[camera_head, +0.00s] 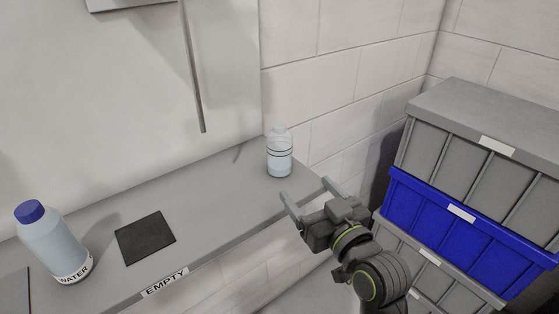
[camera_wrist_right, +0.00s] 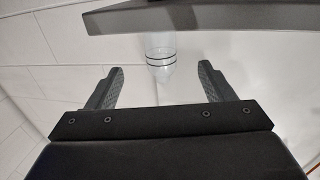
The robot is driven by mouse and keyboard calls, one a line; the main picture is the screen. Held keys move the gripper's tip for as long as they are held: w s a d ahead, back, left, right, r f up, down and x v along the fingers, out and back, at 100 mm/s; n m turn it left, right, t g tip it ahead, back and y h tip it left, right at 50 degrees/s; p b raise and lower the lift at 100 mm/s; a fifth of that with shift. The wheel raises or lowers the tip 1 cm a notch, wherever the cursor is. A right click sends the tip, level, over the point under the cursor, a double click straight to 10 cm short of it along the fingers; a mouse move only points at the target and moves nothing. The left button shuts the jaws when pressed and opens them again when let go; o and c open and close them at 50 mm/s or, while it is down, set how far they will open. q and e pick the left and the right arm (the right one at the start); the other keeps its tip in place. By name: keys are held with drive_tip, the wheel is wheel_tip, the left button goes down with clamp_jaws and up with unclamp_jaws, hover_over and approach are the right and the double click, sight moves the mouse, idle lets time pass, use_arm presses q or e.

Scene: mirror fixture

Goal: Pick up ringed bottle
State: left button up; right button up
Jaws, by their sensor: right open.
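The ringed bottle (camera_head: 279,152) is a small clear bottle with dark rings around its middle. It stands upright on the grey shelf (camera_head: 222,210), near the shelf's right end. My right gripper (camera_head: 307,190) is open and empty, in front of the bottle and apart from it. In the right wrist view the bottle (camera_wrist_right: 160,55) shows beyond and between the two open fingers (camera_wrist_right: 158,82), partly hidden at its top by a grey edge. My left gripper does not show in either view.
A large blue-capped water bottle (camera_head: 52,243) and a dark square pad (camera_head: 145,238) are on the shelf to the left. An "EMPTY" label (camera_head: 165,282) is on the front edge. Stacked grey and blue bins (camera_head: 455,217) stand at right. A wall rises behind.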

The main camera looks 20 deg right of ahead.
sight(285, 162)
drive_tip(key=w, duration=0.2)
drive_tip(key=w+p, duration=0.1)
drive_tip(key=w, duration=0.2)
drive_tip(key=w+a, duration=0.1)
drive_tip(key=w, duration=0.1)
drive_tip(key=shift+w+a, duration=0.1)
drive_tip(key=shift+w, duration=0.25)
drive_tip(key=shift+w+a+r+p, duration=0.15)
drive_tip(key=shift+w+p, duration=0.35)
drive_tip(key=shift+w, duration=0.8)
drive_tip(key=shift+w+a+r+p, duration=0.1)
drive_tip(key=shift+w+a+p, duration=0.3)
drive_tip(key=shift+w, duration=0.9)
drive_tip(key=shift+d, duration=0.15)
drive_tip(key=c, duration=1.1)
